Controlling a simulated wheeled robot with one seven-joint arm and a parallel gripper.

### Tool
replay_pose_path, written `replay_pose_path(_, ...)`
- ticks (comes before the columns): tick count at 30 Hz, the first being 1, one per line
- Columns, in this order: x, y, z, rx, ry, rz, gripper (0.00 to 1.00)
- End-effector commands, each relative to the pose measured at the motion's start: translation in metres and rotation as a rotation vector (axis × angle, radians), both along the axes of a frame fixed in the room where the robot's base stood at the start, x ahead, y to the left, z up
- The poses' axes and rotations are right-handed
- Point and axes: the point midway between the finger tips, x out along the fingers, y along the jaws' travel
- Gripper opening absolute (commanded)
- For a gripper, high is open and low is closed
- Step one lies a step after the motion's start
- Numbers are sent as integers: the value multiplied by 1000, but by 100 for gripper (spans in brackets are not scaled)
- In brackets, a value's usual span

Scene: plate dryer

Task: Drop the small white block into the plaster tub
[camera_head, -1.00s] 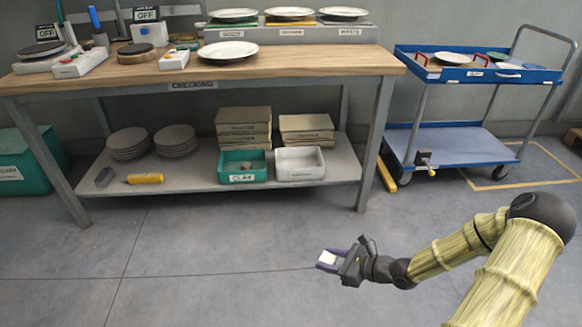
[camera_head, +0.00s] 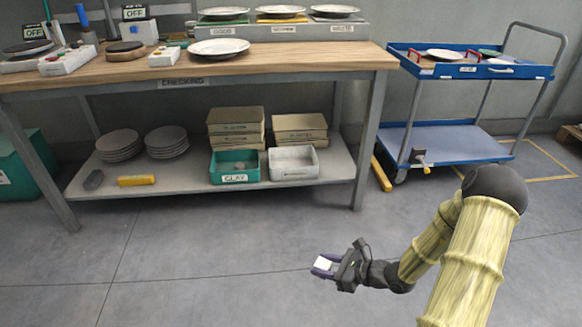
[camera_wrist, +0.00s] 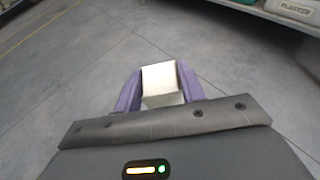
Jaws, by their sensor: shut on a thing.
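The small white block (camera_wrist: 160,82) is between the two purple fingers of my gripper (camera_wrist: 158,90) in the wrist view. In the head view my gripper (camera_head: 324,265) is shut on the white block (camera_head: 322,263), above the floor in front of the bench. The white plaster tub (camera_head: 293,163) stands on the bench's lower shelf, right of the green clay tub (camera_head: 235,177). In the wrist view part of a white tub labelled PLASTER (camera_wrist: 293,9) shows at the top right. My gripper is well in front of and below the shelf in the picture, apart from the tub.
The lower shelf (camera_head: 200,185) also holds boxes (camera_head: 236,127), plate stacks (camera_head: 118,145) and a yellow tool (camera_head: 136,181). A bench leg (camera_head: 367,150) stands right of the tubs, and the worktop (camera_head: 300,60) overhangs them. A blue cart (camera_head: 450,140) is at right. The floor between is clear.

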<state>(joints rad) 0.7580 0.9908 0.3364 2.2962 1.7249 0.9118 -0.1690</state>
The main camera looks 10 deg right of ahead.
Motion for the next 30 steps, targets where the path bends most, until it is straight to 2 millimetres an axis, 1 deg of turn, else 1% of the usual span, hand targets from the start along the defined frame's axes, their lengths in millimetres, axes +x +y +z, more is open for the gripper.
replay_pose_path(16, 0, 0, 2, 0, 0, 0, 16)
replay_pose_path(19, 0, 0, 12, 0, 0, 0, 16)
replay_pose_path(25, 0, 0, 40, 0, 0, 0, 16)
replay_pose_path(27, 0, 0, 44, 0, 0, 0, 16)
replay_pose_path(30, 0, 0, 44, 1, 1, 0, 16)
